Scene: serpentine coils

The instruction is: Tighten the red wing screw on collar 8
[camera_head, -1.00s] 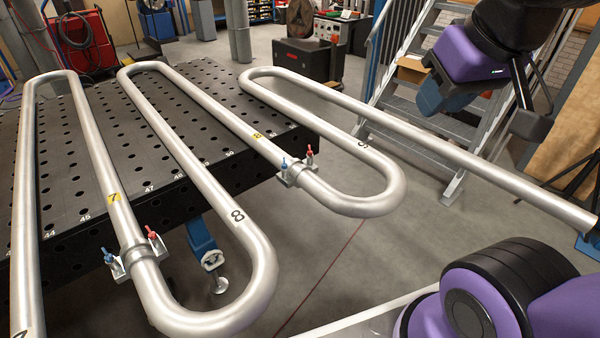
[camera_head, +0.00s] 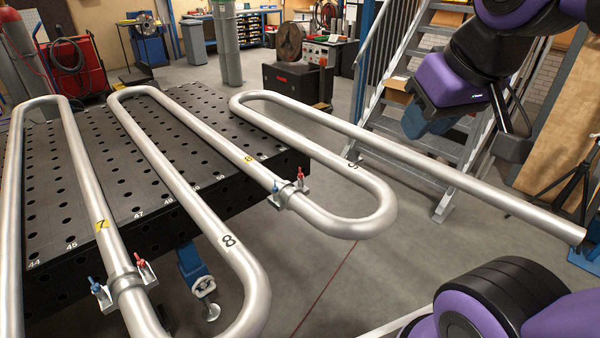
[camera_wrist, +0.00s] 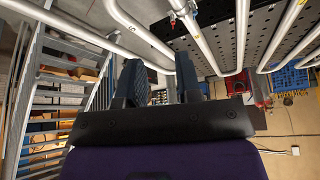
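The right collar (camera_head: 288,194) clasps a steel pipe near its bend; a small yellow tag (camera_head: 248,159) beside it looks like an 8. A red wing screw (camera_head: 300,174) stands on its far right side and a blue one (camera_head: 276,187) on its left. The left collar (camera_head: 127,282), by a yellow 7 tag, also has a red and a blue screw. My gripper (camera_head: 430,118) hangs right of both collars, well apart. In the wrist view my gripper (camera_wrist: 160,68) has a gap between its fingers and is empty. A small red spot (camera_wrist: 173,19) shows beyond it, too small to name.
The serpentine pipe (camera_head: 345,222) overhangs the black perforated table (camera_head: 60,190); one long straight end (camera_head: 480,188) reaches right, below my gripper. Metal stairs (camera_head: 410,150) stand behind. Open floor (camera_head: 350,290) lies in front.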

